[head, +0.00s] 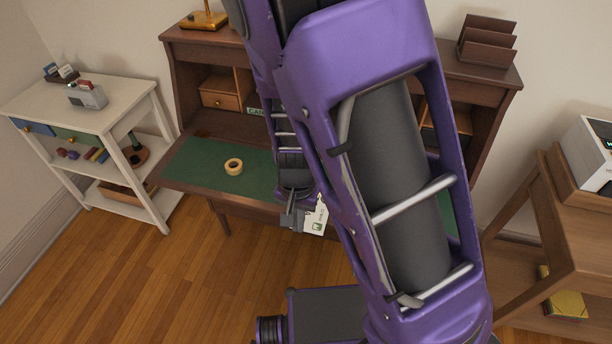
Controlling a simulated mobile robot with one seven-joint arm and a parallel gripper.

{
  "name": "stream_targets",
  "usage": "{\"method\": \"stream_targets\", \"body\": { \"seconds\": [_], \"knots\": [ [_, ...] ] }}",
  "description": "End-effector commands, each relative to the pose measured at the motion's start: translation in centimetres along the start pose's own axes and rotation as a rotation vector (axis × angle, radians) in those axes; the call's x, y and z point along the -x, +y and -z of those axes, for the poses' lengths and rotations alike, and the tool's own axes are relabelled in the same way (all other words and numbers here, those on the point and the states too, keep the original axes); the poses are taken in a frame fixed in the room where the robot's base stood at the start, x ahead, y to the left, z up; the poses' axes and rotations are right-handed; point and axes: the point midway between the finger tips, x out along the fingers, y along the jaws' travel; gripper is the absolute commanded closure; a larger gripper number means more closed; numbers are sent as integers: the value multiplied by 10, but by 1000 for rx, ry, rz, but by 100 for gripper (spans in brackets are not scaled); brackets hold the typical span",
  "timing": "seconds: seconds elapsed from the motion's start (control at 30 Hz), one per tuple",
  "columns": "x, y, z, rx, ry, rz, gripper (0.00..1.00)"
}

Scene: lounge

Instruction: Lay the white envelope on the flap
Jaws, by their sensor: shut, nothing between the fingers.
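The desk's fold-down flap (195,165) is open and level, with a green surface and a brown wooden rim. My gripper (292,222) is at the flap's front edge, beside the envelope. Its fingers are shut and hold nothing. My arm covers the middle and much of the right of the flap.
A white shelf unit (120,110) stands left of the desk. A wooden stand (560,215) with a white machine (590,150) is at the right. The floor (150,280) at the front left is clear.

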Motion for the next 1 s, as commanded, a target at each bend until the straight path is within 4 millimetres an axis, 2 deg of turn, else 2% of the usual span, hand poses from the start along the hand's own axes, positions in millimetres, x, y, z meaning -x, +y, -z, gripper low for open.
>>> {"method": "stream_targets", "body": {
  "seconds": [0.23,0.6,0.67,0.8,1.0],
  "knots": [
    [-32,5,-7,-12,-12,-11,100],
    [-112,5,-7,-13,-12,-10,100],
    [-106,4,6,-11,-6,-7,100],
    [-106,4,23,-10,-8,-8,100],
    [-106,4,34,-9,-8,-7,100]
  ]
}}
